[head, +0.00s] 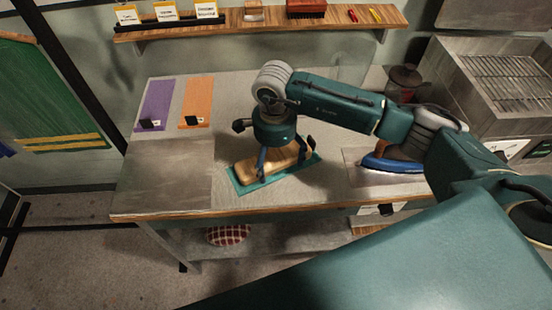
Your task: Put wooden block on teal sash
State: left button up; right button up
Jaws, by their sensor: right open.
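The wooden block (252,164) is light tan and lies on the teal sash (241,187), lengthwise along it, on the worktable. The teal sash shows as a border around the block. My right gripper (283,160) comes down over the block from above, its fingers open around the block's right part. The gripper and its fingers hide part of the block. I cannot tell whether the fingers touch it. My left gripper is not in view.
A purple sash (157,103) and an orange sash (196,100) lie at the table's back left. A blue iron (394,164) rests to the right. A wall shelf (260,25) runs above. The table's front left (165,180) is clear.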

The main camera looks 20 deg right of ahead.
aim_at(275, 160)
notch_tip(275, 160, up, 12)
jog(key=b, duration=0.4)
jog(key=shift+a, duration=0.15)
